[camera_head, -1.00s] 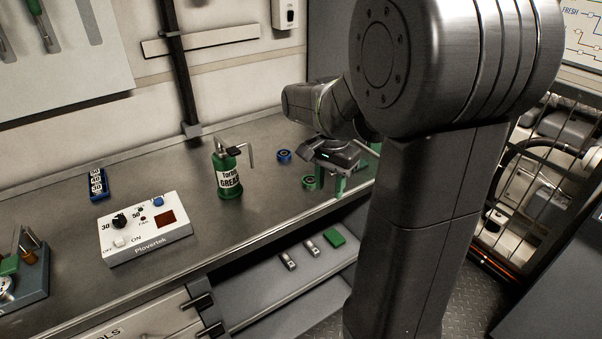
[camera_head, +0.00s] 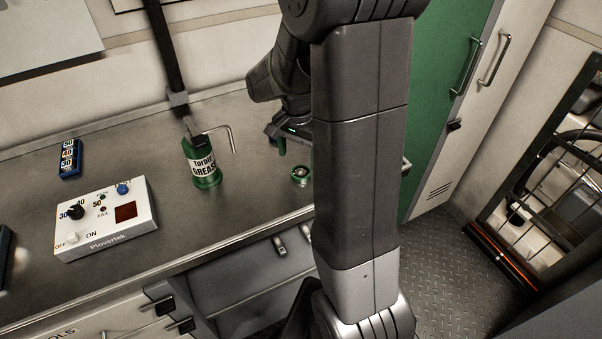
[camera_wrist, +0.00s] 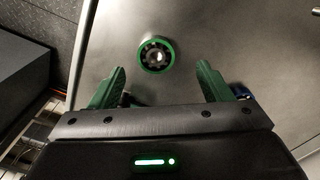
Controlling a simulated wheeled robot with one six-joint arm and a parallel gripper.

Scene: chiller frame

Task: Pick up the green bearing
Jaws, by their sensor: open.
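The green bearing (camera_head: 300,175) lies on the steel worktop, close to the front edge, just left of my arm column in the head view. In the wrist view the green bearing (camera_wrist: 155,55) shows as a green ring with a dark inside, ahead of the fingertips and about midway between them. My gripper (camera_wrist: 161,80) is open, with its two green fingers apart and nothing between them. In the head view my gripper (camera_head: 292,148) is partly hidden by my arm, and one green finger shows behind the bearing.
A green grease can (camera_head: 202,165) with a bent spout stands left of the bearing. A white control box (camera_head: 105,222) and a blue numbered block (camera_head: 70,158) are further left. A blue thing (camera_wrist: 240,91) shows partly behind the right finger. The worktop around the bearing is clear.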

